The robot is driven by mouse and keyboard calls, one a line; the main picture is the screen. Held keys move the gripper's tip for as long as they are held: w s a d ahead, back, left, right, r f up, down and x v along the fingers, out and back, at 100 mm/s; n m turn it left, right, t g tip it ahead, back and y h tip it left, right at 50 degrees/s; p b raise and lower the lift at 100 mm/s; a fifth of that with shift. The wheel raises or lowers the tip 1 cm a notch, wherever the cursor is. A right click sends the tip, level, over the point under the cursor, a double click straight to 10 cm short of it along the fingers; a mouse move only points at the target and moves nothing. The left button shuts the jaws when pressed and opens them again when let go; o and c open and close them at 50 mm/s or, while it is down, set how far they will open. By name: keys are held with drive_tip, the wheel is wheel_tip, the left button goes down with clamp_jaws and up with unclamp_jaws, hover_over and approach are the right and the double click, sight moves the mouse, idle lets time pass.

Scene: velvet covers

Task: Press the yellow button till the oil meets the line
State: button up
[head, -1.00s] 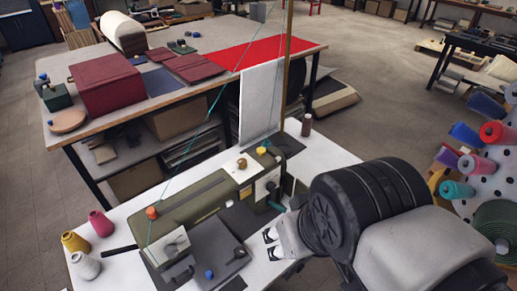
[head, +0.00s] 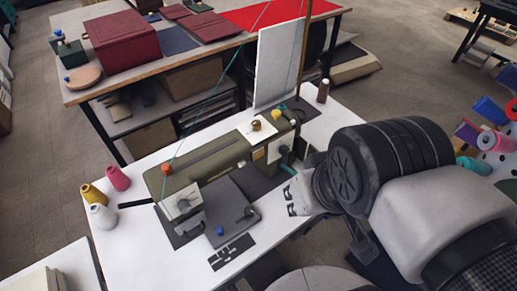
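A yellow button (head: 276,114) sits on top of the right end of the olive sewing machine (head: 205,163), which stands on a white table (head: 140,245). A darker gold knob (head: 256,125) is on a pale plate just left of it. I cannot make out any oil level or line on the machine. My gripper (head: 291,203) is in front of the machine's right end, below the button in the picture and apart from it. Its two fingertips are apart with nothing seen between them. My arm's wrist hides the table's right side.
Pink (head: 118,178), yellow (head: 94,194) and white (head: 103,216) thread spools stand at the table's left. A white panel (head: 278,65) and a thin post rise behind the machine, with a brown bottle (head: 323,91) nearby. A wooden workbench (head: 190,58) stands behind.

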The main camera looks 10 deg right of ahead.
clamp_jaws()
idle(1.2)
